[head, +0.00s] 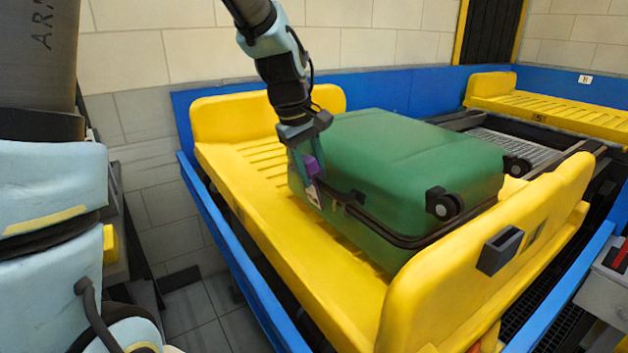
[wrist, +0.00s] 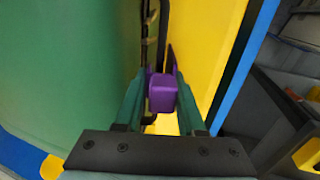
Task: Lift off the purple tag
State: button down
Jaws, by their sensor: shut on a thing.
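The purple tag (head: 311,167) is at the near left side of the green suitcase (head: 410,155), which lies on a yellow tray (head: 270,230). My gripper (head: 308,172) is shut on the tag. In the wrist view the purple block (wrist: 162,93) sits between the two green fingers of my gripper (wrist: 162,98), beside the suitcase wall (wrist: 70,70). A small pale piece (head: 313,195) hangs just below the purple part in the head view. Whether the tag is still joined to the suitcase is hidden.
Blue conveyor side rails (head: 235,245) run along the tray. The tray's raised yellow ends (head: 485,255) stand at both ends of the suitcase. Another yellow tray (head: 550,105) is at the back right. The tray strip left of the suitcase is clear.

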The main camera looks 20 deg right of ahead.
aim_at(309, 158)
jog(key=v, duration=0.5)
jog(key=shift+d+b, duration=0.1)
jog(key=shift+b, duration=0.3)
jog(key=s+a+b, duration=0.2)
jog(key=a+b, duration=0.1)
jog(key=a, duration=1)
jog(key=shift+s+a, duration=0.35)
jog(key=shift+a, duration=0.05)
notch_tip(309, 158, up, 7)
jog(key=p, duration=0.6)
jog(key=shift+f, duration=0.25)
